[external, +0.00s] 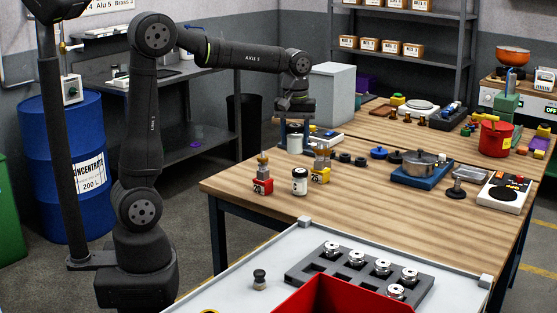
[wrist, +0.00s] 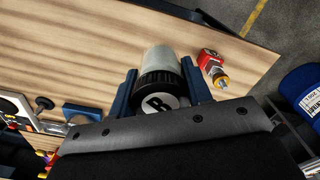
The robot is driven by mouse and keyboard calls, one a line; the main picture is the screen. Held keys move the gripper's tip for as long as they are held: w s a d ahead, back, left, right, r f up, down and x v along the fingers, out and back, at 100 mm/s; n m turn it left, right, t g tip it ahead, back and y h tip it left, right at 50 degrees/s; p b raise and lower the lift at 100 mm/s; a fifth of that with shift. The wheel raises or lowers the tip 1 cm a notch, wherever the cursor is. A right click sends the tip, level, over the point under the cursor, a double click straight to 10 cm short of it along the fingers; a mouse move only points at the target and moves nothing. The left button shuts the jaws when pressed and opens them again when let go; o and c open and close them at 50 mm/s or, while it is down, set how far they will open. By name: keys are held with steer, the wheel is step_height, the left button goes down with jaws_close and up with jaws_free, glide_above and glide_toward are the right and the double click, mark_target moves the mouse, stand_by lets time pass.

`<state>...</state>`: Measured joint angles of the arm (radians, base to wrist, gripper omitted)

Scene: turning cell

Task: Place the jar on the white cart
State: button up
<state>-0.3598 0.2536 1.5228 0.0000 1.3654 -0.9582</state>
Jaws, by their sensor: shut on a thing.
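My gripper (external: 294,136) is shut on a pale jar (external: 294,145) over the left part of the wooden table. In the wrist view the jar (wrist: 161,62) has a grey-white body and a black ribbed lid with a letter on its pale top, between the two blue fingers of my gripper (wrist: 158,92). I cannot tell whether its base touches the table. A second white jar with a dark lid (external: 299,182) stands upright near the table's front edge. The white cart (external: 290,243) is in the foreground, its lower part cut off.
On the cart are a grey rack (external: 320,268) with several metal parts, a red bin (external: 340,298) and a small dark knob (external: 260,279). Red block 20 (external: 263,186) and yellow block 25 (external: 320,175) stand near the second jar. The cart's back left is clear.

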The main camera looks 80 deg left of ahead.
steer(key=s+d+m, duration=0.3)
steer(key=d+m, duration=0.3)
steer(key=d, duration=2.4)
steer(key=s+d+m, duration=0.6)
steer(key=s+d, duration=1.1)
steer(key=s, duration=0.2)
glide_above(280, 297)
step_height(280, 297, down, 12)
steer(key=shift+s+f, duration=0.1)
steer(key=shift+f, duration=0.15)
steer(key=shift+w+f, duration=0.2)
steer(key=shift+f, duration=1.75)
